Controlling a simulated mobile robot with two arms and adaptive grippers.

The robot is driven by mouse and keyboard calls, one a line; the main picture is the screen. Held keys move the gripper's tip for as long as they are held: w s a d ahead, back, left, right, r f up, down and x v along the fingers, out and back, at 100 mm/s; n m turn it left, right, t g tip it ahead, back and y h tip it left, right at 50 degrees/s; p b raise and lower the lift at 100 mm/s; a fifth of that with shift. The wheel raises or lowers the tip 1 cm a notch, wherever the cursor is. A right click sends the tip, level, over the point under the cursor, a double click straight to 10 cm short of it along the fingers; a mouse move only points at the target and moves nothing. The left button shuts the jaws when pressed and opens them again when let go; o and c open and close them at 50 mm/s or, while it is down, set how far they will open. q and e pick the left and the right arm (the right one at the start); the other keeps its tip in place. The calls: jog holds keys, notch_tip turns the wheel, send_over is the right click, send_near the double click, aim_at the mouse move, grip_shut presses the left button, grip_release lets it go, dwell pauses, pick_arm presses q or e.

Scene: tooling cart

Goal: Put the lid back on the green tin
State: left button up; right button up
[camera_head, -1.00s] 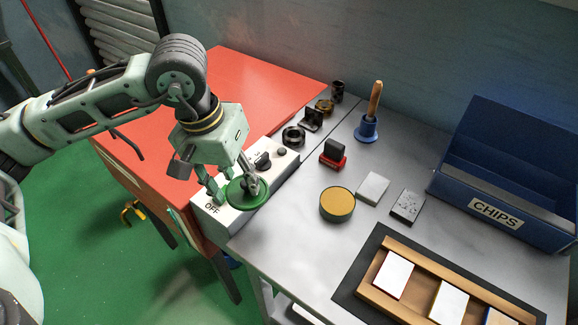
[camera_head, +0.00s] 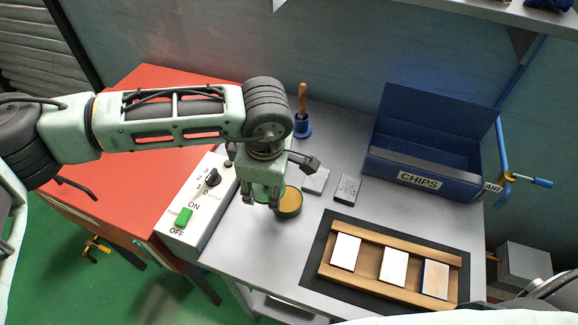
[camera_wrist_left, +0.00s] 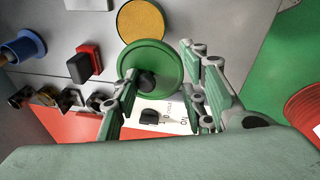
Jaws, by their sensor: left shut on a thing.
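The green lid (camera_wrist_left: 160,62) with a dark knob (camera_wrist_left: 146,82) is held at my left gripper (camera_head: 262,204). In the head view the lid is mostly hidden behind the fingers. The green tin (camera_head: 289,204) stands on the grey bench top with its yellowish top showing, just right of the gripper and partly covered by it. In the wrist view the tin (camera_wrist_left: 141,20) lies beyond the lid, its round top facing me. The lid looks apart from the tin and above the bench. My right gripper is not seen.
A white switch box (camera_head: 195,205) stands left of the gripper. The blue CHIPS box (camera_head: 420,150) and a wooden tray (camera_head: 368,290) on a black mat stand further right.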

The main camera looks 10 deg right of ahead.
aim_at(288, 203)
pick_arm(q)
jog(key=shift+w+d+f+n+y+p, duration=0.1)
jog(key=shift+d+f+n+p, duration=0.2)
jog(key=shift+d+n, duration=0.45)
jog(key=shift+s+d+f+n+y+p, duration=0.1)
jog(key=shift+d+f+n, duration=0.4)
jog(key=shift+d, duration=0.5)
jog(key=shift+w+d+f+n+y+p, duration=0.15)
jog(key=shift+d+f+n, duration=0.15)
jog(key=shift+d+n, duration=0.45)
notch_tip(288, 203, down, 3)
jog(key=shift+d+r+b, duration=0.1)
jog(key=shift+b, duration=0.75)
jog(key=shift+f+b, duration=0.5)
jog(key=shift+b, duration=0.1)
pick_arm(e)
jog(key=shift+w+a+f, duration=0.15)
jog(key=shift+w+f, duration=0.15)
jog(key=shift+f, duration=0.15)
pick_arm(q)
jog(key=shift+b, duration=1)
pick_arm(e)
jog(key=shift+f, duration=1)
pick_arm(q)
jog(key=shift+f+b, duration=0.1)
jog(key=shift+b, duration=1.05)
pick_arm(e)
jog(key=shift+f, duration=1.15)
